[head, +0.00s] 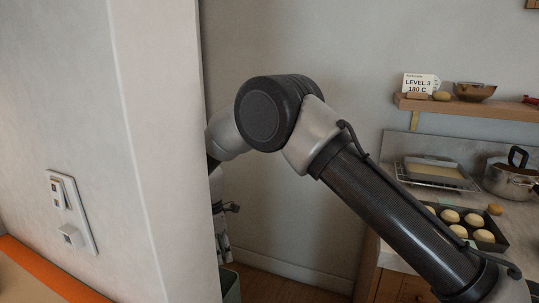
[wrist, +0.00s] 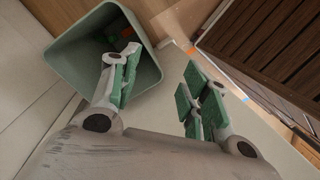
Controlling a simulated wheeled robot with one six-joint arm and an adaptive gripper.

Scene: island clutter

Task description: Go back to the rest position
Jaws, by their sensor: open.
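My gripper (wrist: 160,78) is open in the wrist view, its green-padded fingers well apart with nothing between them. Its left finger overlaps the opening of a green bin (wrist: 68,52) in the picture. I cannot tell from this view how far above the bin it is. Inside the bin lie a small orange-red thing (wrist: 127,32) and a dark green thing, both too small to name. In the head view my arm bends down behind the white wall edge, and my gripper is partly hidden there. The bin (head: 232,284) shows just below it.
A white wall end (head: 160,130) with a switch plate stands close left of my arm. A wooden shelf (head: 470,108) hangs above.

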